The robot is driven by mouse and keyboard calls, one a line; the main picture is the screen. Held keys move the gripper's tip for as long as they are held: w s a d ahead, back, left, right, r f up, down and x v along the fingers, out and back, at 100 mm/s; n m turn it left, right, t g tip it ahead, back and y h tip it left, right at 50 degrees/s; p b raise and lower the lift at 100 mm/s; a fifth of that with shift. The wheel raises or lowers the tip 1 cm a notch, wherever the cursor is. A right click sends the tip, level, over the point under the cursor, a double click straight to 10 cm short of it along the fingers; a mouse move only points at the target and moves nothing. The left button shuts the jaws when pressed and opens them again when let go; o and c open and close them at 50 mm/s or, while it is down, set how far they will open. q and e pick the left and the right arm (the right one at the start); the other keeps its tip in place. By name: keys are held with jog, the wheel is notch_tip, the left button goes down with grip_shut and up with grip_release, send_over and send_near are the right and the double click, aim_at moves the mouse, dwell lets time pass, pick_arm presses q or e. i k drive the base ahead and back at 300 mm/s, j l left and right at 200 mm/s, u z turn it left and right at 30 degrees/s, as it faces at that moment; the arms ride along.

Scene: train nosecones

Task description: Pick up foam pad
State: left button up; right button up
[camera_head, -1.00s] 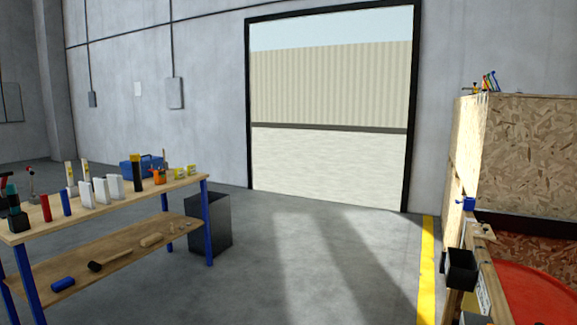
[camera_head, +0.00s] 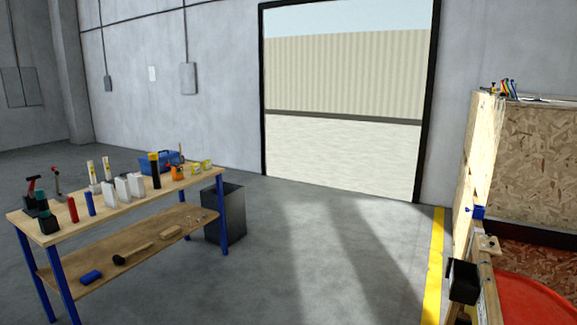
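I cannot make out a foam pad for certain. The workbench (camera_head: 70,225) with blue legs stands at the left and carries several small items. White upright blocks or bottles (camera_head: 122,188) stand in the middle of its top. A small blue item (camera_head: 91,277) lies on its lower shelf (camera_head: 140,252), too small to identify. Neither of my grippers is in view.
A dark bin (camera_head: 226,215) stands by the workbench's right end. A chipboard structure (camera_head: 535,160) with a red surface (camera_head: 530,302) and a small black box (camera_head: 463,280) fills the right side. The grey floor (camera_head: 310,270) between is clear, with a yellow line (camera_head: 435,265).

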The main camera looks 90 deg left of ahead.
aim_at(110, 200)
jog(key=u, duration=1.5)
jog(key=j+u, duration=0.45)
jog(key=i+j+u, duration=0.15)
jog(key=j+u, duration=0.25)
jog(key=i+j+u, duration=0.2)
jog(key=u, duration=0.25)
jog(key=i+j+u, duration=0.2)
jog(key=u, duration=0.25)
jog(key=i+j+u, duration=0.25)
jog(key=u, duration=0.15)
jog(key=i+j+u, duration=0.15)
jog(key=i+u, duration=0.15)
jog(key=i, duration=0.15)
jog(key=i+j+u, duration=0.1)
jog(key=i+u, duration=0.2)
jog(key=i+j+z, duration=0.2)
jog(key=i, duration=0.35)
jog(key=i+z, duration=0.2)
jog(key=i, duration=0.35)
jog(key=i+j+z, duration=0.25)
jog(key=i, duration=0.25)
jog(key=i+j+z, duration=0.2)
jog(key=i+j, duration=0.2)
jog(key=i, duration=0.1)
